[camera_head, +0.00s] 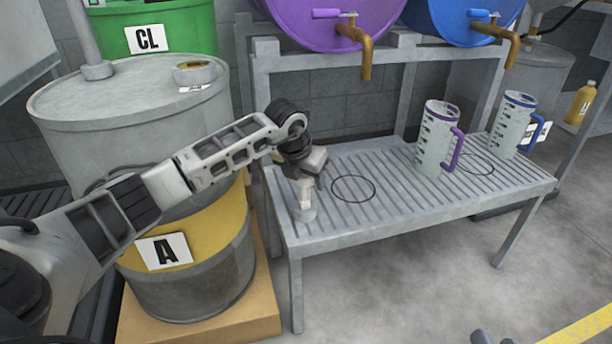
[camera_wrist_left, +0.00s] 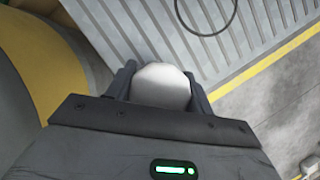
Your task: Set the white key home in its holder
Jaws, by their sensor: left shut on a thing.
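My left gripper (camera_head: 305,174) is over the front left corner of the slatted grey table. In the left wrist view the key is a rounded white end (camera_wrist_left: 162,86) between the two dark fingers (camera_wrist_left: 160,88). At the bottom edge, cut-off grey tips (camera_head: 492,339) may be my right gripper.
The slatted table (camera_head: 385,215) carries two measuring jugs, one with a purple handle (camera_head: 434,138) and one with a blue handle (camera_head: 514,125). Purple (camera_head: 305,25) and blue (camera_head: 450,15) drums with brass taps are above. Drum A (camera_head: 190,255) stands close left. The table's middle is clear.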

